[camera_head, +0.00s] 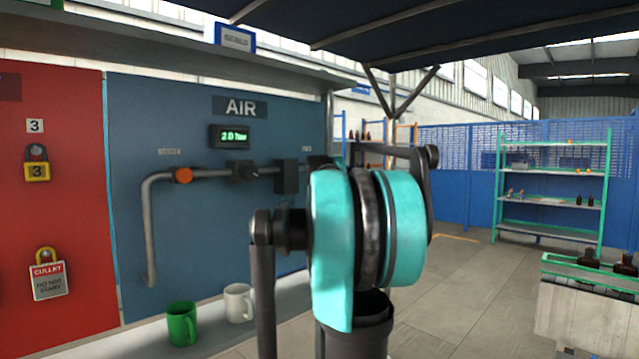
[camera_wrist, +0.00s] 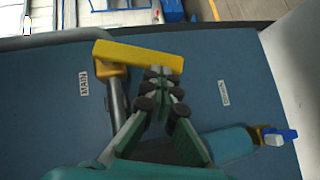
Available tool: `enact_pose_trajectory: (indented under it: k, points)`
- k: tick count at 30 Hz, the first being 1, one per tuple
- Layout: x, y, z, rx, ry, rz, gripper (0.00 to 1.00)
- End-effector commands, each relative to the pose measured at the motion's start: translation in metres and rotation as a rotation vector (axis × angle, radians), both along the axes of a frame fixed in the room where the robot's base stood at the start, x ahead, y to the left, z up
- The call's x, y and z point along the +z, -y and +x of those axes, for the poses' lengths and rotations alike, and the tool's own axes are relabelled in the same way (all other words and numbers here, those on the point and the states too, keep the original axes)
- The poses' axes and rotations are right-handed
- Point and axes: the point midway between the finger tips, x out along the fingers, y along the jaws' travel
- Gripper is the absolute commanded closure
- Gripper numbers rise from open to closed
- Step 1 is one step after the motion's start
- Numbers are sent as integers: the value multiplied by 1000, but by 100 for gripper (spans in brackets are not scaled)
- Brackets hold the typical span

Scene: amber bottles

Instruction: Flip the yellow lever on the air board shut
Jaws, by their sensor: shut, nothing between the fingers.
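The yellow lever (camera_wrist: 138,56) shows in the wrist view near the top of the blue air board (camera_wrist: 228,95). It lies roughly crosswise to the grey pipe (camera_wrist: 116,96) below its pivot end, which is at the left. My gripper (camera_wrist: 160,76) has its fingers together and empty, with the tips overlapping the lever's lower edge towards its free right end. I cannot tell whether they touch it. In the head view the air board (camera_head: 135,130) stands at the left; my arm covers its right part, and neither the lever nor my gripper can be made out there.
An orange knob (camera_head: 183,175) and a dark valve (camera_head: 244,172) sit on the board's pipe, under a green-lit display (camera_head: 231,136). A green mug (camera_head: 182,324) and a white mug (camera_head: 238,303) stand on the ledge below. A red lockout board (camera_head: 75,200) adjoins at left.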

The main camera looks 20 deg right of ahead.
Motion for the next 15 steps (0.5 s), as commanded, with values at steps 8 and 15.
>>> enact_pose_trajectory:
  k: [8,15]
  points:
    - [-10,6,2,-1,-1,3,100]
    - [-14,9,3,-1,-2,3,100]
